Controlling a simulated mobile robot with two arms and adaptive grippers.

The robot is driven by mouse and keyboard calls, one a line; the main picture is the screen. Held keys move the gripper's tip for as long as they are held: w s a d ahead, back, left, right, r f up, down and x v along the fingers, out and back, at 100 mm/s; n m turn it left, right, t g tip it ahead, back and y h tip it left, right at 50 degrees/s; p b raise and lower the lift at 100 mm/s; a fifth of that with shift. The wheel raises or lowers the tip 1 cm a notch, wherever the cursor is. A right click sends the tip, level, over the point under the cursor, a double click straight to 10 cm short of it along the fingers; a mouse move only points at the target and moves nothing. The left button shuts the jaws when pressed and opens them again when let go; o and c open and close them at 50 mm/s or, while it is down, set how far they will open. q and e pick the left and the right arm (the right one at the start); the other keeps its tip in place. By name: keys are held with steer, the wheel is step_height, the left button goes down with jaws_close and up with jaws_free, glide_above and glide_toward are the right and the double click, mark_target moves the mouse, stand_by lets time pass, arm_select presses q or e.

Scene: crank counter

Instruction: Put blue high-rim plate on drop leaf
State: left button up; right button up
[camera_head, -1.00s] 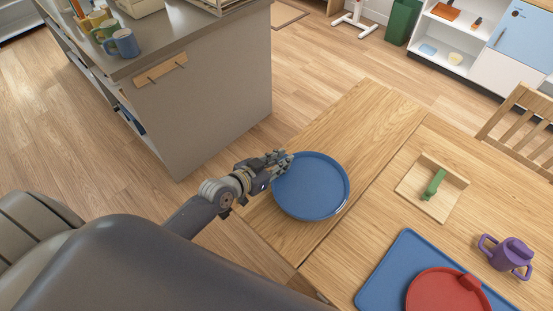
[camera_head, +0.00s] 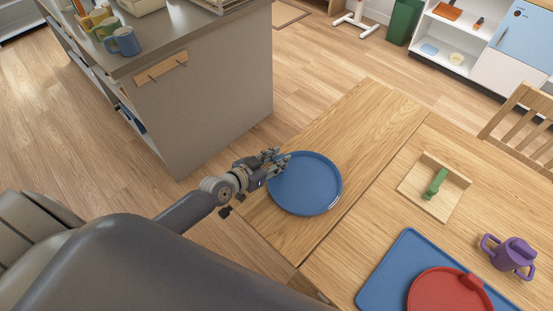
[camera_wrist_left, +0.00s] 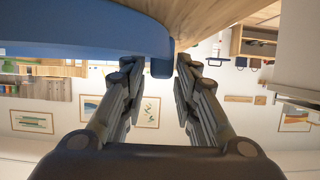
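The blue high-rim plate (camera_head: 306,184) lies level over the wooden drop leaf (camera_head: 362,112), the left strip of the table beyond the seam. It looks to be resting on the leaf. My left gripper (camera_head: 279,161) is at the plate's left rim. In the left wrist view, the plate (camera_wrist_left: 80,42) fills the upper left, and its rim reaches between the two fingertips (camera_wrist_left: 161,64). The fingers stand apart, wider than the rim, with a small gap showing; the gripper looks open around the rim. My right gripper is not in view.
On the main tabletop are a wooden block with a green handle (camera_head: 435,184), a purple two-handled cup (camera_head: 511,254) and a blue tray (camera_head: 393,262) with a red plate (camera_head: 445,292). A grey counter (camera_head: 215,110) with mugs stands at upper left. The leaf's far part is clear.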

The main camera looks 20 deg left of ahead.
arm_select(q)
steer(key=shift+r, duration=0.15)
steer(key=v, duration=1.2)
stand_by(0.5)
